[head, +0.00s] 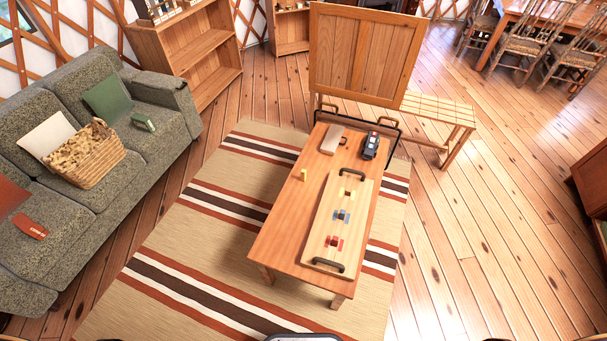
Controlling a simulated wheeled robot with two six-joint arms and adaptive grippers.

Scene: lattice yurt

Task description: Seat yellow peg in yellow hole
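The board has a dark handle at each end. Small blocks seem to stand at the blue and red patches. The yellow hole itself is too small to make out. The yellow peg is apart from the board. Neither of my grippers shows in the head view.
A flat beige object (332,139) and a dark device (371,145) lie at the table's far end, by a black rail (398,135). A tall wooden panel (365,55) and a slatted bench (440,108) stand behind. A grey sofa (165,155) is left; floor is open right.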

